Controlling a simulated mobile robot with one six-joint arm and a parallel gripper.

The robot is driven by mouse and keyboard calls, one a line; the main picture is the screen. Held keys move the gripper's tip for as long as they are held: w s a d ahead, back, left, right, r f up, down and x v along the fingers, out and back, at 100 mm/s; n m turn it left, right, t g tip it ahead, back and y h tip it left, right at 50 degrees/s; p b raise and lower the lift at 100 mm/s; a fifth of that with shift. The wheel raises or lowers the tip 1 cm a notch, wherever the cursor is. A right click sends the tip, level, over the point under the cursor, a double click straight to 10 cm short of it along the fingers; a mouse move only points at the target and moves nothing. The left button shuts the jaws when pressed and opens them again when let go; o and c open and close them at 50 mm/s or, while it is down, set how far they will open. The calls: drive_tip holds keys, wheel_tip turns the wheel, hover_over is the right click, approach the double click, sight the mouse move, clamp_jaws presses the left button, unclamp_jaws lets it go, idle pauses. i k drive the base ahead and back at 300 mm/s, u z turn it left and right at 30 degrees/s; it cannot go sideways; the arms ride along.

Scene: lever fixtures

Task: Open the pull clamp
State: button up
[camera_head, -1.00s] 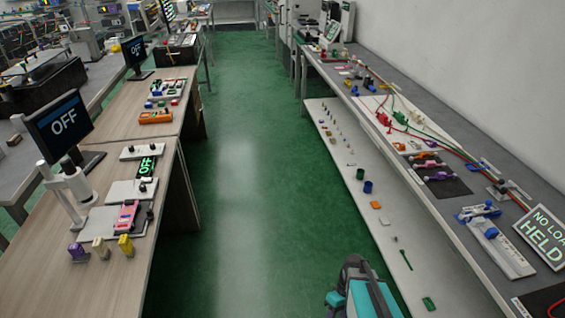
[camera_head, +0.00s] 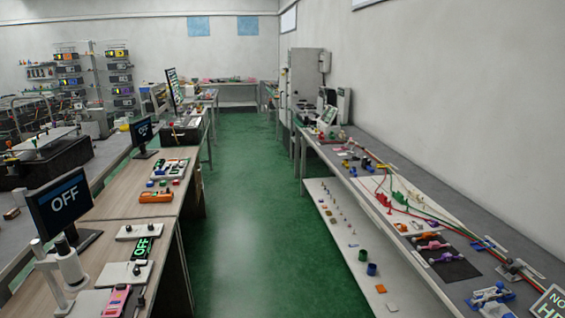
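No gripper shows in the current head view. On the right bench, a blue clamp-like fixture (camera_head: 491,296) lies near the front right, beside a sign (camera_head: 553,304) cut off by the frame edge. Farther back, several small coloured toggle-like pieces, one of them purple (camera_head: 447,256), lie on a black mat (camera_head: 457,269). A grey fixture (camera_head: 516,268) stands to the right of the mat. I cannot tell for certain which of these is the pull clamp, or whether it is open or closed.
A green floor aisle (camera_head: 236,210) runs clear between the right bench (camera_head: 400,240) and the wooden tables (camera_head: 112,200) on the left. A low white shelf (camera_head: 340,240) with small parts juts out under the right bench. Screens reading OFF (camera_head: 66,199) stand on the left.

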sight(500, 285)
drive_tip(key=u, duration=1.45)
drive_tip(key=k, duration=0.1)
drive_tip(key=z, duration=2.95)
